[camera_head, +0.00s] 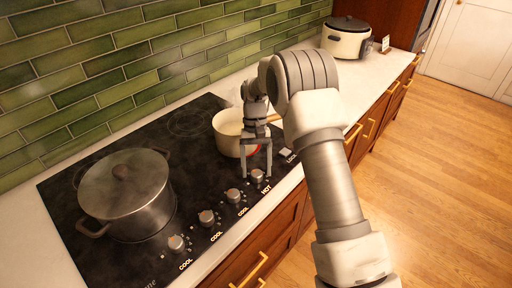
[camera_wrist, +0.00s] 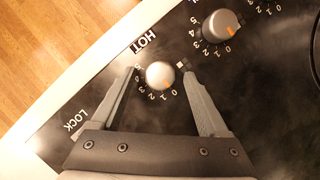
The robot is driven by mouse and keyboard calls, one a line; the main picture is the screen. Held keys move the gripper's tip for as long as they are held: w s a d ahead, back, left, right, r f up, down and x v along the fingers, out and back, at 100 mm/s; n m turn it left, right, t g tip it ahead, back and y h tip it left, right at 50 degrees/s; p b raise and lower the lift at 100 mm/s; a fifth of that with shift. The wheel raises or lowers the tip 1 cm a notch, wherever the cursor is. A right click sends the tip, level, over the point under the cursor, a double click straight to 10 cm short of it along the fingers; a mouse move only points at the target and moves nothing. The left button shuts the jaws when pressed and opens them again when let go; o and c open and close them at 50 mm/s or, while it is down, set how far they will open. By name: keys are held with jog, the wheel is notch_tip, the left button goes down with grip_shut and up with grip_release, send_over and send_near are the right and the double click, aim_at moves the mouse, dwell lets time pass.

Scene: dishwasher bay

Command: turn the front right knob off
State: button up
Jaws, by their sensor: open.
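The front right knob (camera_head: 257,176) is the silver knob nearest the HOT label on the black cooktop (camera_head: 188,152). In the wrist view the same knob (camera_wrist: 160,75) shows an orange mark on its lower side, near the low numbers of its dial. My gripper (camera_head: 257,174) is open and points down over this knob. In the wrist view my gripper (camera_wrist: 158,74) has one finger on each side of the knob, with gaps visible. How high the fingertips are above the panel is hard to tell.
A cream saucepan (camera_head: 228,133) stands just behind my gripper, with a red glow at its base. A lidded steel pot (camera_head: 125,195) stands at left. Other knobs (camera_head: 206,217) labelled COOL line the front. A rice cooker (camera_head: 346,38) stands on the far counter.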

jog(key=p+v, duration=0.1)
jog(key=v, duration=1.5)
jog(key=shift+r, duration=0.4)
jog(key=s+d+r+t, duration=0.3)
jog(key=s+r, duration=0.4)
jog(key=r, duration=0.1)
jog(key=s+d+r+t, duration=0.2)
jog(key=s+d+r, duration=0.1)
jog(key=s+r, duration=0.45)
jog(key=s+d+f+t, duration=0.2)
jog(key=s, duration=0.7)
jog(key=s+d+f+t, duration=0.2)
jog(key=s+t, duration=0.1)
jog(key=s, duration=0.7)
jog(key=shift+d+f, duration=0.2)
jog(key=shift+f, duration=0.2)
